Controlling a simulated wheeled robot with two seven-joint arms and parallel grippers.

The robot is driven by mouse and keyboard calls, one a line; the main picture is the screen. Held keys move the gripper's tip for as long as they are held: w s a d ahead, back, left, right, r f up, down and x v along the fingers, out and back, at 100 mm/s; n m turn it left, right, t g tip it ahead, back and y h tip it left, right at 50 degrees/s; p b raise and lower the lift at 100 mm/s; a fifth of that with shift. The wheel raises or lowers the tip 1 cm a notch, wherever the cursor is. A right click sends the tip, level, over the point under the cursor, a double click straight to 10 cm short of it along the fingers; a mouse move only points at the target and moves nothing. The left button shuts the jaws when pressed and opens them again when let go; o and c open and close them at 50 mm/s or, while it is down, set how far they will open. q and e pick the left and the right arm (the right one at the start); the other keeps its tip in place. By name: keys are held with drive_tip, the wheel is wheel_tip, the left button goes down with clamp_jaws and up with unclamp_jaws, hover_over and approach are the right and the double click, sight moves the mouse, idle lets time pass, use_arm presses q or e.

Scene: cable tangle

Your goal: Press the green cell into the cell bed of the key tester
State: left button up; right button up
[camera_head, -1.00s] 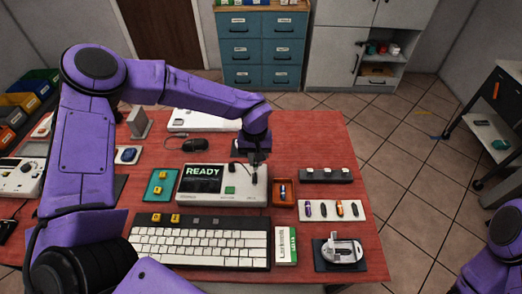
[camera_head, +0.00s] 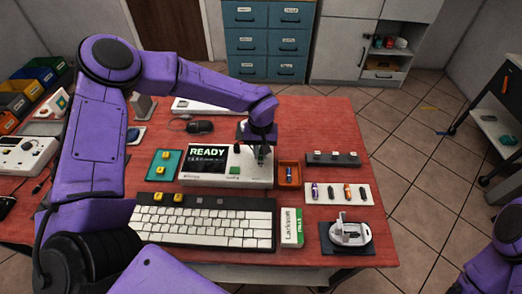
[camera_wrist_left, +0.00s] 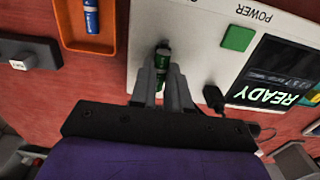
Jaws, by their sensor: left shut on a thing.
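The key tester (camera_head: 225,178) is a white box on the red table, its dark screen (camera_head: 208,155) reading READY. It also fills the upper right of the left wrist view (camera_wrist_left: 195,30), with a green square button (camera_wrist_left: 237,38). My left gripper (camera_head: 262,154) is over the tester's right end. In the left wrist view its fingers (camera_wrist_left: 162,70) are shut on the green cell (camera_wrist_left: 161,60), close against the tester's top face. The fingers cover part of the cell and the spot beneath it, so I cannot tell whether it is seated. My right gripper is out of view.
An orange tray (camera_head: 281,184) holding a blue cell stands right of the tester. Farther right are a white strip (camera_head: 324,199) with several small items and a dark bar (camera_head: 345,160). A keyboard (camera_head: 205,220) lies in front and a teal tray (camera_head: 153,171) left.

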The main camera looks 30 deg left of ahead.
use_arm(q)
drive_tip(key=shift+s+r, duration=0.15)
drive_tip(key=shift+s, duration=0.05)
drive_tip(key=shift+s+p, duration=0.15)
drive_tip(key=shift+p, duration=0.3)
drive_tip(key=shift+d+p, duration=0.1)
drive_tip(key=shift+p, duration=0.3)
drive_tip(key=shift+f, duration=0.55)
idle(0.9)
drive_tip(key=o, duration=0.5)
